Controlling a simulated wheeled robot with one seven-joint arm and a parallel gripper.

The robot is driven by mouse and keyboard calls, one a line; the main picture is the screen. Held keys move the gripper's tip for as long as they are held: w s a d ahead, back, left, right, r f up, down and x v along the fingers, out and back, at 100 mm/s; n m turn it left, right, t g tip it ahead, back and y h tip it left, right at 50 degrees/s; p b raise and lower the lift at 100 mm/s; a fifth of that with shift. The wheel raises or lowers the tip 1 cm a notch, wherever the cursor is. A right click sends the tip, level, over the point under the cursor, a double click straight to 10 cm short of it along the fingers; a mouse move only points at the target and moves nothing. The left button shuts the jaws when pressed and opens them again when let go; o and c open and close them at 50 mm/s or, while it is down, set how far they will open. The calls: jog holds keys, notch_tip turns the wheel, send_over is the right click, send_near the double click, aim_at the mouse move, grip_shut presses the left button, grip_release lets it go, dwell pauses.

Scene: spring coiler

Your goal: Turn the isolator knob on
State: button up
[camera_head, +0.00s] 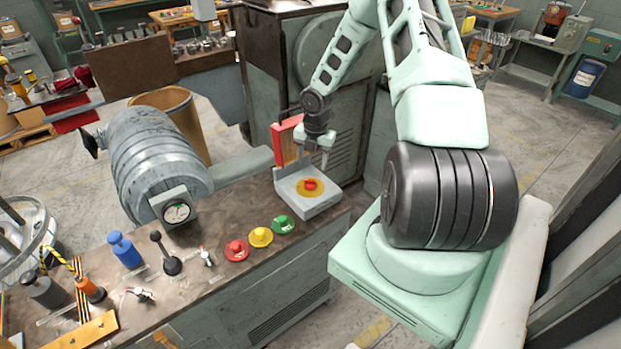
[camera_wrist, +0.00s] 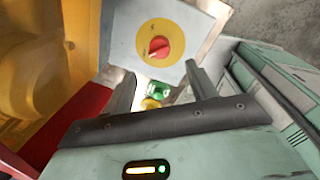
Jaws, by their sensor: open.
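The isolator knob (camera_head: 310,184) is red on a round yellow plate, on top of a light grey box (camera_head: 318,206) at the right end of the bench. In the wrist view the knob (camera_wrist: 158,47) shows whole, with a pale pointer mark at its lower left. My gripper (camera_head: 321,158) is above the far side of the box in the head view. In the wrist view my gripper (camera_wrist: 158,75) has its two fingers apart, with nothing between them. The fingertips appear below the knob in that picture and apart from it.
An open red cover (camera_head: 287,141) stands upright behind the box, close to my gripper. Red (camera_head: 237,250), yellow (camera_head: 261,237) and green (camera_head: 283,224) buttons line the bench to its left.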

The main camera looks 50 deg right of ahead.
aim_at(311, 181)
jog(key=f, duration=0.3)
jog(key=f+p, duration=0.1)
jog(key=f, duration=0.5)
jog(key=shift+w+a+p, duration=0.15)
jog(key=shift+w+p, duration=0.1)
jog(key=shift+p, duration=0.15)
jog(key=shift+c, duration=0.4)
jog(key=c, duration=0.9)
